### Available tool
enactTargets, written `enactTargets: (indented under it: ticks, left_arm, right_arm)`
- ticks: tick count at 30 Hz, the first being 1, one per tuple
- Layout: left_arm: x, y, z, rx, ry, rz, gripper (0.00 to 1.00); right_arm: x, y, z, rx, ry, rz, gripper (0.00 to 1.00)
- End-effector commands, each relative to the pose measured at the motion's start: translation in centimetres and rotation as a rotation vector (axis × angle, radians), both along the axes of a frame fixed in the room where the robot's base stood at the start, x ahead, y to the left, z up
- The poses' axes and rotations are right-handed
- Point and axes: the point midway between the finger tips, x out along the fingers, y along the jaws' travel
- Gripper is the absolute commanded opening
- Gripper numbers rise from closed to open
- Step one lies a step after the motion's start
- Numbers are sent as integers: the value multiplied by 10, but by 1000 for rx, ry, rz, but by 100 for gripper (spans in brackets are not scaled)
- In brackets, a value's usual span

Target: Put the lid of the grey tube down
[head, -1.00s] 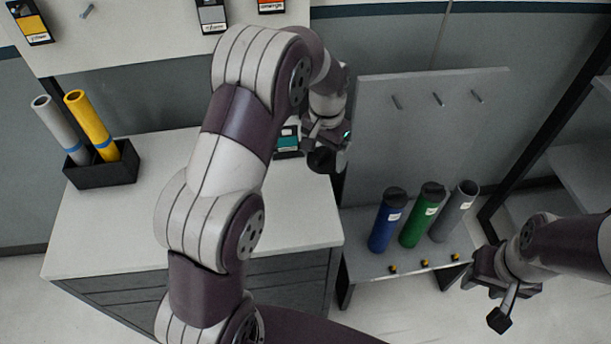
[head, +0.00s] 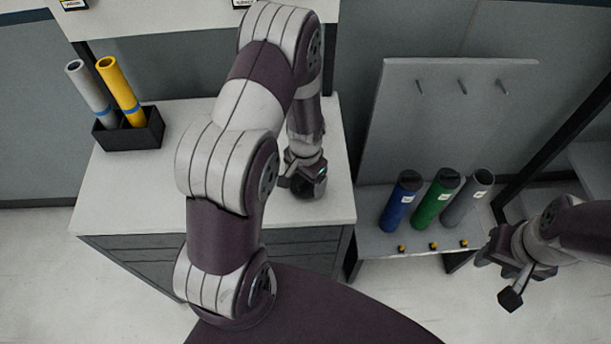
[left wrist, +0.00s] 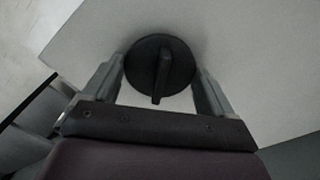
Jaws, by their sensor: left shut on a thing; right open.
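The round black lid (left wrist: 160,68) with a raised bar across it is between the two fingers of my left gripper (left wrist: 160,85) in the left wrist view. In the head view my left gripper (head: 304,176) is low over the right part of the white cabinet top (head: 240,195), and the lid shows as a dark shape (head: 312,189) under it. I cannot tell whether the lid touches the surface. The grey tube (head: 465,203) stands tilted in the rack on the right, its top open. My right gripper (head: 510,268) is open and empty, in front of the rack.
Blue (head: 400,205) and green (head: 434,203) tubes with black lids stand beside the grey tube. A black holder (head: 130,134) with a grey roll (head: 90,92) and a yellow roll (head: 119,92) is at the cabinet's back left. The cabinet's left front top is clear.

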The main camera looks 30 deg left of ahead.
Motion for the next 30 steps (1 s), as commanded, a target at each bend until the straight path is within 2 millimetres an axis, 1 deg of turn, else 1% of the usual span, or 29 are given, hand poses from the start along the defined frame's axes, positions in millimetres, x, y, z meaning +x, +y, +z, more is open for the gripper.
enactTargets:
  ticks: [6,7,8,14,16,19,22,27,30]
  left_arm:
    - [0,0,-4,0,0,0,57]
    - [0,0,-3,0,0,0,95]
    - [0,0,-2,0,0,0,100]
    - [0,0,-2,0,0,0,100]
    - [0,0,2,0,0,0,100]
    - [1,0,11,0,-3,0,100]
    - [2,0,32,1,-6,0,100]
    - [1,0,78,2,-7,0,100]
    - [1,0,99,1,-4,0,100]
  right_arm:
    - [0,0,-4,0,0,0,43]
    - [0,0,-2,0,0,0,43]
    - [0,0,-2,0,0,0,43]
    - [0,0,-2,0,0,0,43]
    - [0,0,1,0,0,0,43]
    - [0,0,-3,0,0,0,43]
    - [0,0,-8,0,0,0,43]
    - [0,0,-15,0,0,0,43]
    - [0,0,-17,0,0,0,43]
